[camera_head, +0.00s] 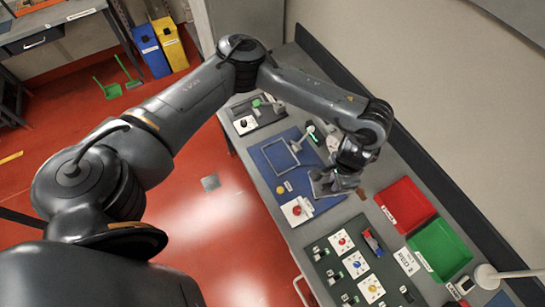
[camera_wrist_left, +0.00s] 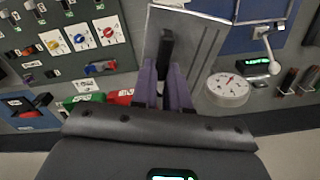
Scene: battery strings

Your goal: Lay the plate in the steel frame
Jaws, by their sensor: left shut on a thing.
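The plate (camera_wrist_left: 200,45) is a grey, grooved metal sheet in the left wrist view, running up from my fingers. In the head view, the left gripper (camera_head: 340,178) is over the right end of the blue mat, with the plate (camera_head: 322,187) partly hidden under the wrist. The steel frame (camera_head: 281,157) is a thin rectangular outline on the blue mat (camera_head: 262,152), left of the gripper. The plate is apart from the frame. My right gripper is out of view.
A white panel with a red knob (camera_head: 297,210) stands at the mat's near edge. A dark switch board (camera_head: 352,262), a red bin (camera_head: 405,204) and a green bin (camera_head: 440,248) are to the right.

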